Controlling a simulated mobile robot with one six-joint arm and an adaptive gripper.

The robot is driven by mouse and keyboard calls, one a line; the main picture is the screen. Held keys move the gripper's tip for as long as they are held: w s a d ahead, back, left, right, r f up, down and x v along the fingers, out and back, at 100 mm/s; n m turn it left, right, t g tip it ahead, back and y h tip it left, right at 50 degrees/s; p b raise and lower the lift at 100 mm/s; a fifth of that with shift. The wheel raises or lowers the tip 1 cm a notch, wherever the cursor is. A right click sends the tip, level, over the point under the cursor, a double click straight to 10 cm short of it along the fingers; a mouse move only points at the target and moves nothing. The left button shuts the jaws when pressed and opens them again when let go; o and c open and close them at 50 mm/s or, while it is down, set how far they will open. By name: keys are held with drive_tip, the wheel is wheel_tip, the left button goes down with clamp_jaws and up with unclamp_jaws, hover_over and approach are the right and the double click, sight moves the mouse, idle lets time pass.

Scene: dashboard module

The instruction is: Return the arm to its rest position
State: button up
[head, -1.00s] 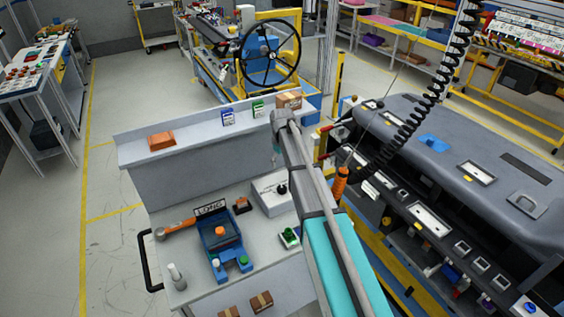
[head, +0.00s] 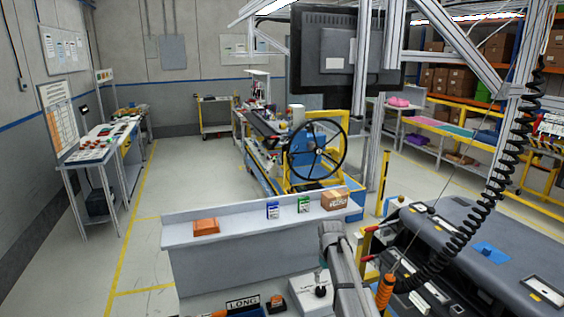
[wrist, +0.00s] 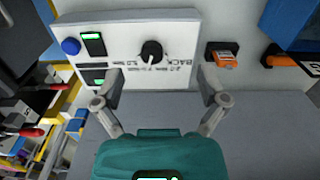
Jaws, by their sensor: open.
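My arm (head: 345,265) rises from the bottom of the head view, in front of the grey workbench. Its grey joint is uppermost and no jaws can be made out there. In the wrist view my gripper (wrist: 160,88) is open and empty, its two fingers spread wide. Beyond the fingers is a white control box (wrist: 178,28) with a black knob, a blue button and green-lit parts. The same box (head: 308,300) shows beside my arm in the head view. I cannot tell the exact gap between fingers and box.
The bench shelf (head: 235,232) carries an orange box (head: 206,227), small blue and green packs and a carton (head: 335,199). The dark dashboard module (head: 450,235) and a coiled cable (head: 505,170) stand at right. An orange tool (head: 385,291) hangs close to my arm. Floor at left is clear.

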drive_tip(key=s+f+m+b, duration=0.2)
drive_tip(key=s, duration=0.9)
drive_tip(key=s+d+f+m+b, duration=0.1)
drive_tip(key=s+f+m+b, duration=0.1)
drive_tip(key=s, duration=0.9)
drive_tip(key=shift+s+f, duration=0.3)
drive_tip(key=shift+s, duration=0.05)
idle(0.5)
